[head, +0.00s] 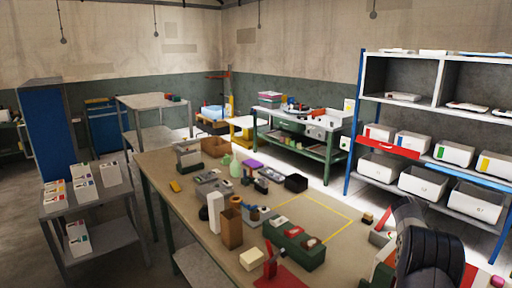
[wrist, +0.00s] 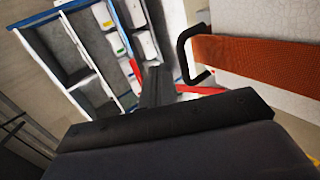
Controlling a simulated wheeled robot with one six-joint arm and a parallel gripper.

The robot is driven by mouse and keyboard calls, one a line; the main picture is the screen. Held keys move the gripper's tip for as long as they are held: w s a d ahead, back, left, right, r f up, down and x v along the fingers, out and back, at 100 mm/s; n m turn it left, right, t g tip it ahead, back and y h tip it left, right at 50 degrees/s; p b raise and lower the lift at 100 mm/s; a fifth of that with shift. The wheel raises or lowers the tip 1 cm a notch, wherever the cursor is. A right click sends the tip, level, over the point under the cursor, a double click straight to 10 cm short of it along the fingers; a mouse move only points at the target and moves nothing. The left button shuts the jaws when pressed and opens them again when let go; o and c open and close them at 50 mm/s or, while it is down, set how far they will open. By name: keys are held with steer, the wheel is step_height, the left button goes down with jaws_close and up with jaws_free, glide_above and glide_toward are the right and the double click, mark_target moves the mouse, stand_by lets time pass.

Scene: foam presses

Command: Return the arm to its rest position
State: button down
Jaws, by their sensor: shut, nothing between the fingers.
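My gripper (wrist: 157,75) shows in the wrist view as a dark narrow shape pointing up from the black wrist body. Its fingers are together with nothing held between them. In the head view a dark, rounded part of my arm fills the lower right corner, at the right end of the workbench (head: 180,215). The fingertips cannot be made out clearly there. In the wrist view, the shelf rack (wrist: 75,38) is tilted at upper left, beyond the gripper. An orange panel (wrist: 260,65) with a black handle beside it is at right.
The bench holds a dark green box (head: 298,250), a brown block (head: 232,230), a red stand (head: 280,275) and several small items. A yellow outline (head: 350,220) marks a mostly bare patch. A blue-framed rack (head: 400,104) with white bins stands at right, behind my arm.

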steer(key=shift+x, duration=0.8)
steer(key=shift+a, duration=0.1)
